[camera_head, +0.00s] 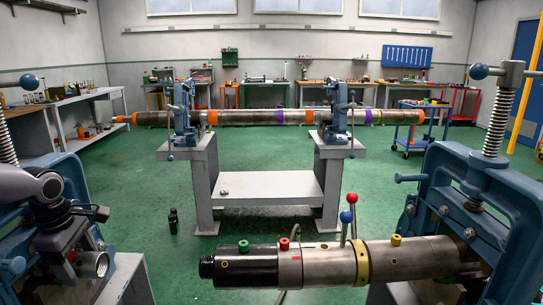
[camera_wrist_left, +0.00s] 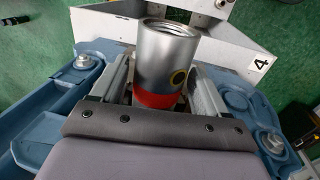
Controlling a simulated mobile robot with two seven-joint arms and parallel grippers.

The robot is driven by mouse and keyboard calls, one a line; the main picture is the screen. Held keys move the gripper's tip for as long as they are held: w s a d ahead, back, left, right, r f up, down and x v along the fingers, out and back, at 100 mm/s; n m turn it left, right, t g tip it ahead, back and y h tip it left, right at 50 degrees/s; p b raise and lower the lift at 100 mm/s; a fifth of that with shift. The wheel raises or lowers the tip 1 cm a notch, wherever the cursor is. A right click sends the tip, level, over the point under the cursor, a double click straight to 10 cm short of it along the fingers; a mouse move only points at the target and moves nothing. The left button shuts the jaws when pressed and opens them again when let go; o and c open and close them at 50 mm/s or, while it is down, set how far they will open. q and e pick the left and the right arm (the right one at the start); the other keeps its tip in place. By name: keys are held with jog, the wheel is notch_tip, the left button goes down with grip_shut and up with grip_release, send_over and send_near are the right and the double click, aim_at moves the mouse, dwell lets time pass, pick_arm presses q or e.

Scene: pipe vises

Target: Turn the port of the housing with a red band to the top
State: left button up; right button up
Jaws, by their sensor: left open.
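The housing with the red band shows in the left wrist view as a silver metal cylinder (camera_wrist_left: 166,50) with an open end. Its red band (camera_wrist_left: 155,99) is at the near end. Its port (camera_wrist_left: 178,78), a dark hole with a yellowish ring, is on the right side of the cylinder there. In the head view the housing's open end (camera_head: 98,264) pokes out at the lower left, mostly hidden by my arm. My left gripper (camera_wrist_left: 161,88) is open, with one finger on each side of the housing; contact cannot be told. My right gripper is not in view.
A blue vise (camera_head: 15,265) surrounds the left housing. Another blue vise (camera_head: 500,200) at right holds a black and metal tool (camera_head: 330,264) with coloured plugs and levers. A long pipe (camera_head: 260,118) rests on stands behind. Green floor (camera_head: 120,190) lies between.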

pick_arm(q)
jog(key=c, duration=0.9)
jog(key=shift+w+r, duration=0.1)
jog(key=shift+r, duration=0.05)
jog(key=shift+c, duration=0.4)
jog(key=shift+w+g+p, duration=0.1)
jog(key=shift+g+p, duration=0.3)
jog(key=shift+g, duration=0.5)
jog(key=shift+w, duration=0.1)
jog(key=shift+g, duration=0.4)
jog(key=shift+f+g+b, duration=0.2)
jog(key=shift+g+b, duration=0.1)
jog(key=shift+b, duration=1.1)
